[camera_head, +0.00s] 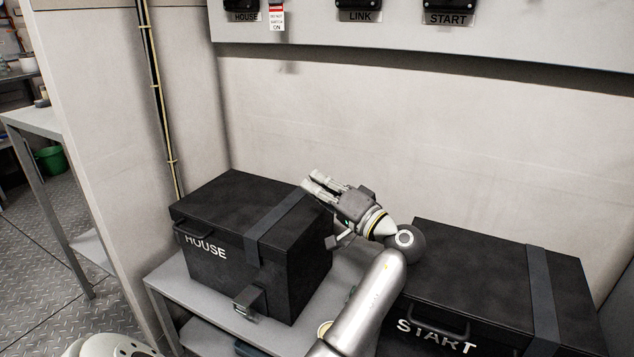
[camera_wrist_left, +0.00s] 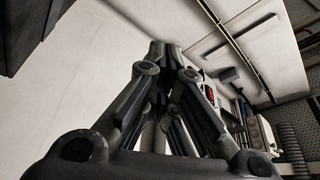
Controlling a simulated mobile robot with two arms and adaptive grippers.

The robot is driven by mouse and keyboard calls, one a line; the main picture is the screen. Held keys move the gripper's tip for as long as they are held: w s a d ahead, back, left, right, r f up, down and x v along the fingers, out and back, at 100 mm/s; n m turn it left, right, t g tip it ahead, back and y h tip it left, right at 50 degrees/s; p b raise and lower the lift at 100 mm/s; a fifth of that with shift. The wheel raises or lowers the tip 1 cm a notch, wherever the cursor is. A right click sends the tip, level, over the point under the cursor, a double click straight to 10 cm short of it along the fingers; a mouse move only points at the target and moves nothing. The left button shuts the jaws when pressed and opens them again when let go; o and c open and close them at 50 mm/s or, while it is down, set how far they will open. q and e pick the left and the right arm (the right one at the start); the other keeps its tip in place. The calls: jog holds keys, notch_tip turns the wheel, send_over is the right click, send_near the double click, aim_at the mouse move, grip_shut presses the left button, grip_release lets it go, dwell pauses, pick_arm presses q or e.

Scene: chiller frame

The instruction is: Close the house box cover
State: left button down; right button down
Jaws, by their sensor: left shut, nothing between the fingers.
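The black house box (camera_head: 290,275) stands on a grey shelf, with white HOUSE lettering on its front. Its cover (camera_head: 225,195) lies down flat on the box, and no gap shows along the front edge. A dark strap crosses the cover and a latch (camera_head: 250,300) hangs at the front. My left gripper (camera_head: 313,184) is shut and empty at the right rear edge of the cover; I cannot tell whether it touches. In the left wrist view its fingers (camera_wrist_left: 165,55) come together with nothing between them. My right gripper is not in view.
The black START box (camera_head: 470,285) stands to the right, partly behind my left arm. The grey shelf (camera_head: 170,285) carries the boxes. A pale wall is behind, with HOUSE, LINK and START labels (camera_head: 447,19) on a panel above. A side table (camera_head: 40,122) stands far left.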

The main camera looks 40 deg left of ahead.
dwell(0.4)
pick_arm(q)
jog(key=d+f, duration=0.2)
jog(key=d, duration=1)
jog(key=shift+w+f, duration=0.1)
